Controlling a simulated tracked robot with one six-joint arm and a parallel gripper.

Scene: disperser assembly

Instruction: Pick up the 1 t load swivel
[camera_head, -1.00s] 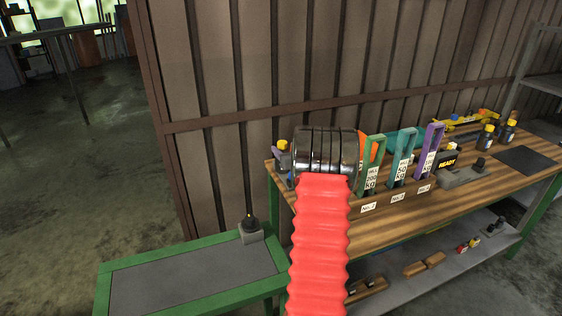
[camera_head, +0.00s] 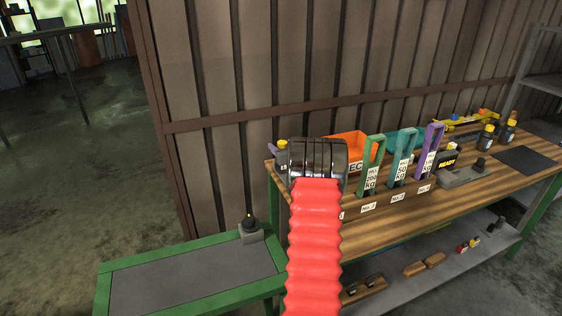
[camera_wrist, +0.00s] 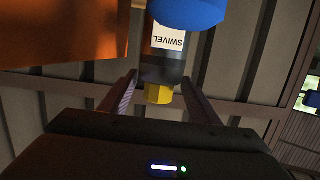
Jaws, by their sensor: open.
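The load swivel (camera_wrist: 168,40) shows in the wrist view as a dark cylinder with a white label reading SWIVEL upside down. It has a yellow end and a blue part at the picture's top edge. My gripper (camera_wrist: 160,78) is open, with one finger on each side of the swivel's yellow end. Gaps show on both sides, so it is not gripped. In the head view my arm hides the gripper. A small yellow-topped thing (camera_head: 283,147) beside my arm may be the swivel, but I cannot tell.
An orange bin (camera_wrist: 60,40) stands close to the left finger in the wrist view. On the wooden bench (camera_head: 440,205) stand green (camera_head: 372,165), teal (camera_head: 401,160) and purple (camera_head: 431,155) labelled pieces. A lower green-framed table (camera_head: 190,280) is at left.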

